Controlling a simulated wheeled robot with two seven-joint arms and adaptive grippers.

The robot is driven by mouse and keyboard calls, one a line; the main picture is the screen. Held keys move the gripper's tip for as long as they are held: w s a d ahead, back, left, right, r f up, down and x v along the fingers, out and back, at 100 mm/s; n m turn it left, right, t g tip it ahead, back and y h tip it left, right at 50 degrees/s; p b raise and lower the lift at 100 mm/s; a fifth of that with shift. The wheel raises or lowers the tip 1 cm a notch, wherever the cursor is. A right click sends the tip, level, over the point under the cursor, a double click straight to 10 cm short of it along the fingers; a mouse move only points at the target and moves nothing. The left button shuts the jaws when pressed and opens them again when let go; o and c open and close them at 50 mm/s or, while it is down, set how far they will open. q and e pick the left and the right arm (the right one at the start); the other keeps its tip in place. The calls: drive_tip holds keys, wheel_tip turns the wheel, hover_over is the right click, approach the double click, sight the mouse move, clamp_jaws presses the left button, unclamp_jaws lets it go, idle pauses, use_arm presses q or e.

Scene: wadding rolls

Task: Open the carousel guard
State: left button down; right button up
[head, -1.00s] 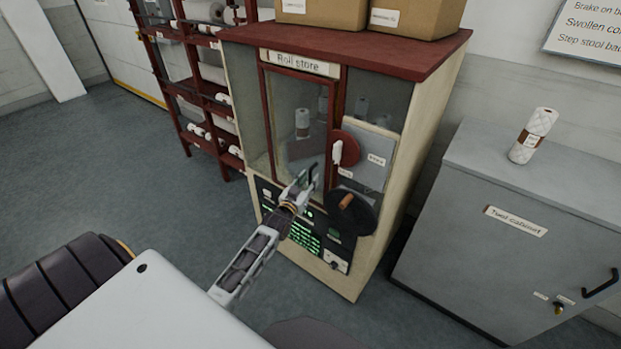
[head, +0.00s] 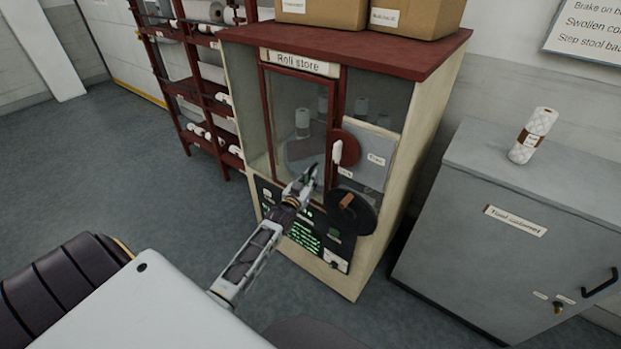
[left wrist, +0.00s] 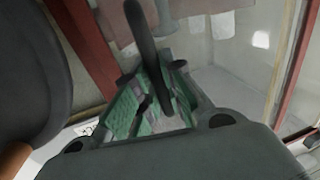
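The roll store (head: 384,230) is a cream cabinet with a red top. Its glazed front door, which looks like the carousel guard, has a red frame (head: 264,115) and appears closed. A round carousel with an upright roll (head: 302,122) shows behind the glass. My left gripper (head: 310,176) is at the door's lower right, by the red post. In the left wrist view a dark curved bar (left wrist: 143,35), perhaps a handle, reaches down to the greenish finger area (left wrist: 150,105). Whether the fingers are closed on it is unclear. My right gripper is out of view.
Right of the door are a red disc with a white handle (head: 337,152) and a black wheel with a brown knob (head: 350,212). A control panel (head: 305,237) lies below. A grey cabinet (head: 490,250) bearing a roll (head: 532,135) stands right. Red shelving (head: 185,110) stands left.

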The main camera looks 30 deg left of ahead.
use_arm(q)
drive_tip(key=shift+s+a, duration=0.15)
drive_tip(key=shift+s, duration=0.1)
idle(0.4)
